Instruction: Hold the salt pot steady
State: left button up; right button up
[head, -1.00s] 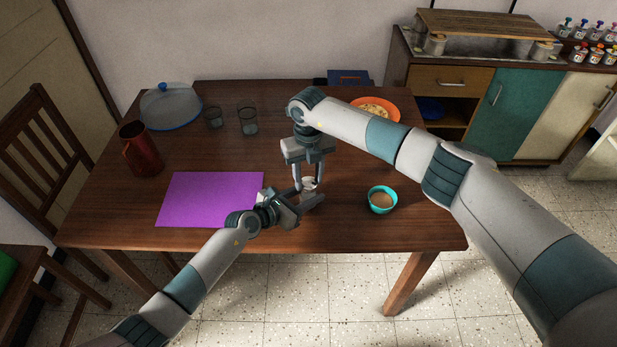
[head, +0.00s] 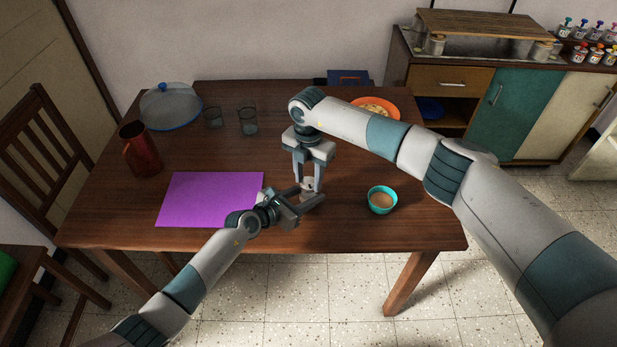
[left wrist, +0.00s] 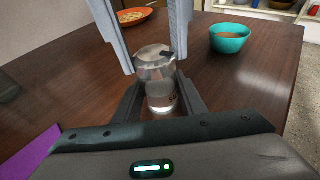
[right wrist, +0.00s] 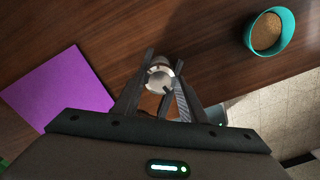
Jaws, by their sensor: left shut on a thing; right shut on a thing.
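The salt pot is a small clear glass pot (left wrist: 161,97) with a grey metal lid (left wrist: 154,64), upright at the table's front middle. My left gripper (head: 312,196) comes in low from the left and is shut on the glass body, one finger on each side. My right gripper (head: 308,187) points down from above and is shut on the lid. In the right wrist view the round lid (right wrist: 159,77) shows between the fingers. In the head view the fingers hide most of the pot.
A turquoise bowl (head: 382,200) of brown contents stands close on the right. A purple mat (head: 210,199) lies to the left. Two glasses (head: 248,121), a red jug (head: 140,150), a domed dish (head: 170,106) and an orange plate (head: 393,106) stand farther back.

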aim_at(309, 182)
jog(key=shift+m, duration=1.3)
jog(key=o, duration=1.1)
notch_tip(309, 182, up, 12)
jog(key=shift+r, duration=0.1)
pick_arm(q)
jog(key=o, duration=1.2)
